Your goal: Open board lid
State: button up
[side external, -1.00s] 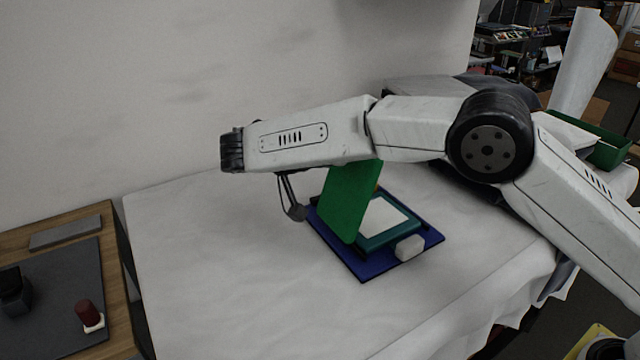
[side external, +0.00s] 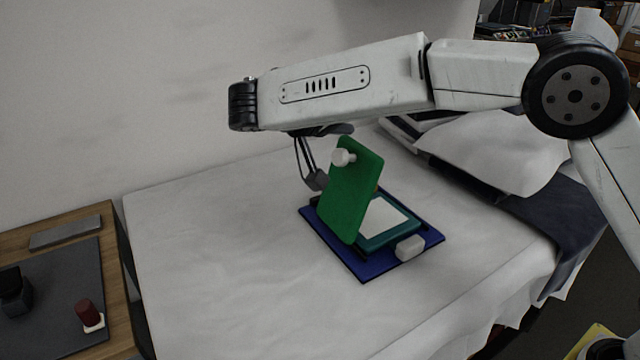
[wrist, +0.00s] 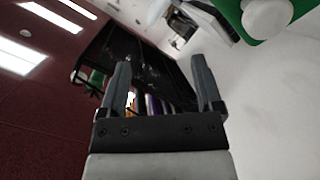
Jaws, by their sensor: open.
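The green lid (side external: 352,195) stands raised and tilted back above a blue board (side external: 372,268) in the side view. A white knob (side external: 343,157) is near the lid's top. A teal frame with a white panel (side external: 384,217) lies uncovered on the board. My gripper (side external: 316,180) is just left of the lid's upper part, apart from it as far as I can tell. In the wrist view my gripper (wrist: 163,85) is open with nothing between its fingers. The green lid (wrist: 235,15) and its white knob (wrist: 267,16) show at the top right there.
A white block (side external: 410,248) sits on the board's front right edge. A wooden side table (side external: 118,300) at the left holds a dark mat and a red-topped object (side external: 88,315). The white-covered surface (side external: 220,240) left of the board is clear.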

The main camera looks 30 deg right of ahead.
jog(key=s+d+r, duration=0.2)
jog(key=s+r, duration=0.2)
jog(key=s, duration=0.5)
jog(key=shift+r, duration=0.2)
dwell(0.4)
jog(key=m+y, duration=0.9)
jog(key=y, duration=0.1)
send_near(338, 152)
notch_tip(338, 152, down, 2)
jog(key=shift+d, duration=0.4)
jog(key=shift+f, duration=0.2)
jog(key=shift+x, duration=3.75)
jog(key=shift+d, duration=0.1)
grip_shut()
